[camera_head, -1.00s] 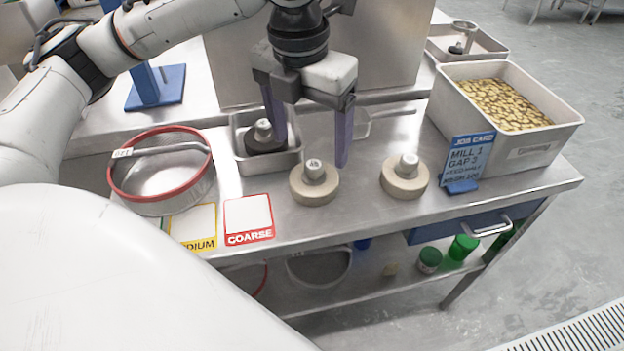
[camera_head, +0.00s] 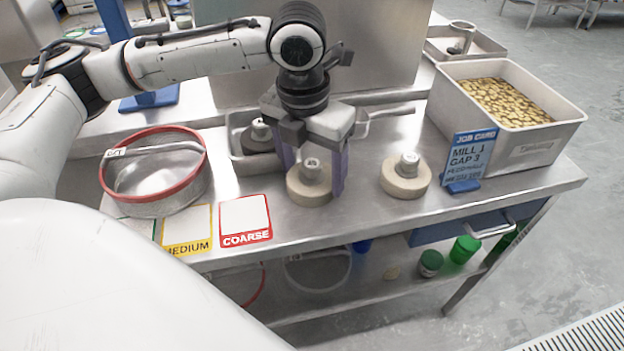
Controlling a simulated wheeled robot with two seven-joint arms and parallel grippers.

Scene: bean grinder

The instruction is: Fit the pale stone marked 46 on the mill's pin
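A pale round stone (camera_head: 309,194) with a raised, labelled knob stands on the steel bench. Its label looked like 46 a second ago and is too blurred to read surely now. My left gripper (camera_head: 315,182) is open and low over this stone, its purple fingers on either side of the knob with gaps showing. A second pale stone (camera_head: 392,186) stands to the right, its label unreadable. A dark stone (camera_head: 252,143) sits in a metal tray (camera_head: 251,167) behind the gripper. I cannot make out the mill's pin. My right gripper is not in view.
A red-rimmed sieve (camera_head: 152,206) and the medium (camera_head: 187,247) and coarse (camera_head: 246,239) cards lie left. A job card (camera_head: 470,158) and a bin of beans (camera_head: 538,142) stand right. The bench front edge is close below the stones.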

